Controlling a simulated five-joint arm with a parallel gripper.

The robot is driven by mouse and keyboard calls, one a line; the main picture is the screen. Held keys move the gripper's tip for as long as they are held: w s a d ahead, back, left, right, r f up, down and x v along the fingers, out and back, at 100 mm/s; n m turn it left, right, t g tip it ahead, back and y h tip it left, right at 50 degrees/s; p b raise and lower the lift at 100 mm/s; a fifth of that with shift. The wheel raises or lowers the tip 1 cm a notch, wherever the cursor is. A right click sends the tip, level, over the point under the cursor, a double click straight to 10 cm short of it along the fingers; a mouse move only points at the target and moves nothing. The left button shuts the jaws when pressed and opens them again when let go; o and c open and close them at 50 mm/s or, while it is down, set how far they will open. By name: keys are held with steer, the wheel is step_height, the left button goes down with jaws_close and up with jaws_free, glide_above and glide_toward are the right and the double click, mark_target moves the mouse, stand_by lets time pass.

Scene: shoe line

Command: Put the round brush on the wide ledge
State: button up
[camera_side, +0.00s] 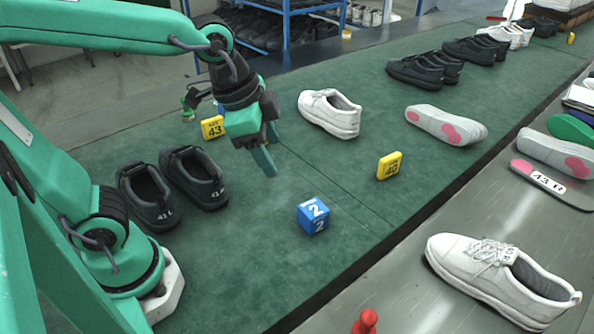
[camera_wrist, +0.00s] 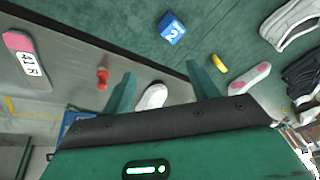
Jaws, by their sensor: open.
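My gripper (camera_side: 266,152) hangs open and empty above the green mat, left of the blue cube. Its two fingers also show spread apart in the wrist view (camera_wrist: 162,82). A small red knobbed object (camera_side: 365,322) stands at the bottom edge of the side view, partly cut off; it may be the round brush, but no bristles show. It also appears in the wrist view (camera_wrist: 102,77), left of the fingers. A wide grey metal strip (camera_side: 400,284) runs along the mat's right edge and may be the wide ledge. The red object appears to be on it, away from my gripper.
A blue cube marked 2 (camera_side: 313,215) and yellow tags 40 (camera_side: 389,166) and 43 (camera_side: 212,127) stand on the mat. Dark shoes (camera_side: 194,178) sit near my base. A white shoe (camera_side: 500,279) lies on the grey strip. Clear mat surrounds the cube.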

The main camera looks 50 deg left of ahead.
steer(key=s+a+n+t+y, duration=0.1)
steer(key=s+a+n+t, duration=0.1)
steer(key=s+a+n, duration=0.3)
steer(key=shift+s+a+n, duration=0.3)
steer(key=shift+a+n, duration=1.1)
steer(key=shift+n, duration=0.3)
